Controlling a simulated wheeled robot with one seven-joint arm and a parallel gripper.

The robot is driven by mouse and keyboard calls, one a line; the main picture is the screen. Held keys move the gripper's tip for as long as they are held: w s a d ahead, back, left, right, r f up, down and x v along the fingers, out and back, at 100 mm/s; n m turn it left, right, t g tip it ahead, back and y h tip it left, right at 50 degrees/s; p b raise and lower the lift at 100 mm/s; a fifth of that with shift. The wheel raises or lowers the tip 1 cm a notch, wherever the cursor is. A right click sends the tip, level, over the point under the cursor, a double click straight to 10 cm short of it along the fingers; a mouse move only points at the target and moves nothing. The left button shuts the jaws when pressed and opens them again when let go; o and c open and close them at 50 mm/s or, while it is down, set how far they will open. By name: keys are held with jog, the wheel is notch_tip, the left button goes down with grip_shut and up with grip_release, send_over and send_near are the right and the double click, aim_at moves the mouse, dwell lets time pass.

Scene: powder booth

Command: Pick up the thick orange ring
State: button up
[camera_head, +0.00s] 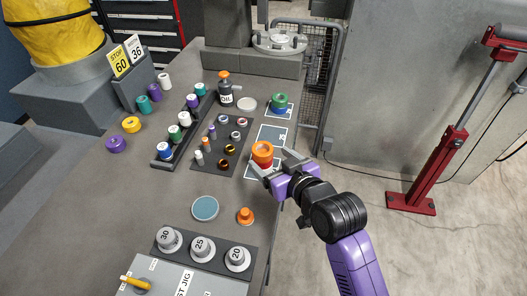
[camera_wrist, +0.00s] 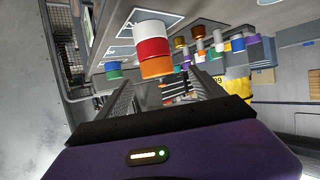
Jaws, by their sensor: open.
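The thick orange ring (camera_head: 262,149) sits at the top of a short stack on a marked pad at the right side of the bench. Red and white pieces show under it. In the wrist view, which is upside down, the orange ring (camera_wrist: 157,69) is at the lower end of the stack. My gripper (camera_head: 270,161) is open at the stack, with one finger on each side. In the wrist view, the ring appears between the fingertips (camera_wrist: 161,79). I cannot tell whether either finger touches it. The near finger hides part of the lower stack.
A green and blue stack (camera_head: 280,102) stands on a pad farther back. A dark mat with small rings (camera_head: 222,143) lies to the left. An orange knob-like piece (camera_head: 246,216) and labelled weights (camera_head: 203,248) stand nearer.

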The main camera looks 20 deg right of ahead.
aim_at(267, 154)
jog(key=shift+d+p+x, duration=0.2)
jog(key=shift+p+x, duration=0.35)
jog(key=shift+x, duration=2)
jog(key=c, duration=1.6)
grip_shut()
jog(key=shift+r, duration=0.1)
